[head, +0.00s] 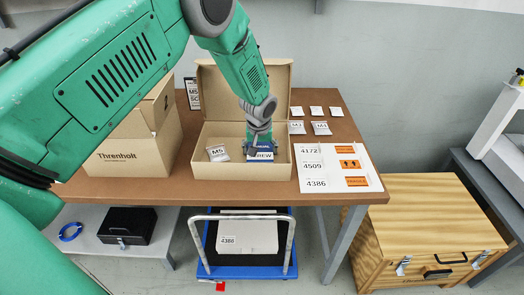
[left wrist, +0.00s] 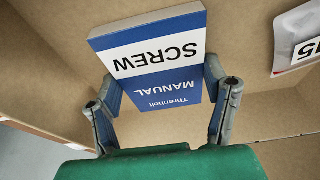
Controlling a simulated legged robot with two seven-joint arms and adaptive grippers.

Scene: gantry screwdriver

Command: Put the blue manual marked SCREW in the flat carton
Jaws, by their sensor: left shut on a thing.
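The blue manual (left wrist: 152,58) with a white band marked SCREW is between the fingers of my left gripper (left wrist: 162,100) in the left wrist view. In the head view the manual (head: 261,154) is mostly hidden under the gripper (head: 258,140), inside the right part of the flat carton (head: 243,171). The carton is open, with its lid raised at the back. My left gripper is shut on the manual. I cannot tell whether the manual touches the carton floor. A bag marked M5 (head: 218,153) lies in the left part of the carton. My right gripper is not in view.
A taller box marked Threnholt (head: 133,157) stands left of the carton. Small bags (head: 320,128) lie to the right, behind a label sheet (head: 337,168). A blue trolley (head: 246,270) is below the table (head: 185,185); a wooden chest (head: 430,225) stands at right.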

